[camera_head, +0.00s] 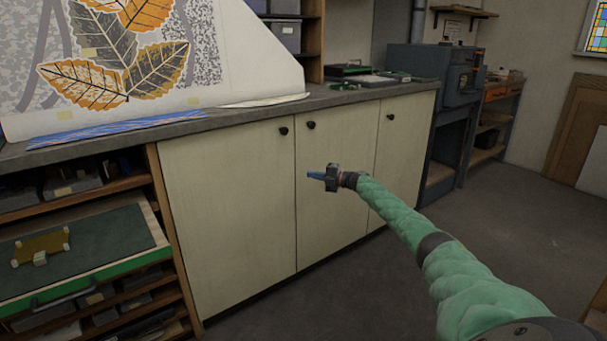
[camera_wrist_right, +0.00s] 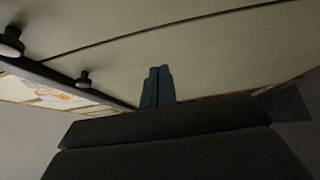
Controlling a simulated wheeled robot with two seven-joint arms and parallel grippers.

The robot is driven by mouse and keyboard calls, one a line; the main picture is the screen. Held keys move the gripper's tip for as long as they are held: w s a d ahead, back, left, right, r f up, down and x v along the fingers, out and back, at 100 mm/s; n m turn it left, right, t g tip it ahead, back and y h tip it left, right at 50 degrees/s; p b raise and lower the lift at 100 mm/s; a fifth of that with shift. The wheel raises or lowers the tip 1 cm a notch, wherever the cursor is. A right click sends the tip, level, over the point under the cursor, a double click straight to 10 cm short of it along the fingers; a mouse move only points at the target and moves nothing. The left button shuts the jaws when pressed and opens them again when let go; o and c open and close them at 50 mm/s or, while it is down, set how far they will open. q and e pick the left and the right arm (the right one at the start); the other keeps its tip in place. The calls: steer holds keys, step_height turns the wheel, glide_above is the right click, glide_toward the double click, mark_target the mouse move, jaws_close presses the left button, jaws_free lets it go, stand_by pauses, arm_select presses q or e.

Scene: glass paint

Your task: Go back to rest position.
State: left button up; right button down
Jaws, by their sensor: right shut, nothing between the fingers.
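My right gripper (camera_head: 318,175) is at the end of my green-sleeved right arm, in front of the pale cabinet doors (camera_head: 240,190) in the head view. Its blue fingers point left. In the right wrist view the two fingers (camera_wrist_right: 158,86) lie side by side, shut and empty. They appear apart from the doors, though the exact gap cannot be told. My left gripper is in neither view.
A grey worktop (camera_head: 350,97) runs above the cabinet, with a leaf-patterned sheet (camera_head: 130,60) at its left. An open drawer (camera_head: 90,245) with a green front sticks out at lower left. Dark machinery (camera_head: 415,75) stands at the back. The floor (camera_head: 500,220) at right is clear.

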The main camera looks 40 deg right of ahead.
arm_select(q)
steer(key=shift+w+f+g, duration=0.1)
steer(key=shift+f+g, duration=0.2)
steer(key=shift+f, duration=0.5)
arm_select(e)
steer(key=shift+w+d+v, duration=0.1)
steer(key=shift+d+v, duration=0.1)
steer(key=shift+v, duration=1.15)
steer(key=shift+w+d+v, duration=0.1)
steer(key=shift+d+v, duration=0.1)
steer(key=shift+v, duration=1.1)
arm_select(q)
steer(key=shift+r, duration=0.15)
arm_select(e)
steer(key=shift+d, duration=0.1)
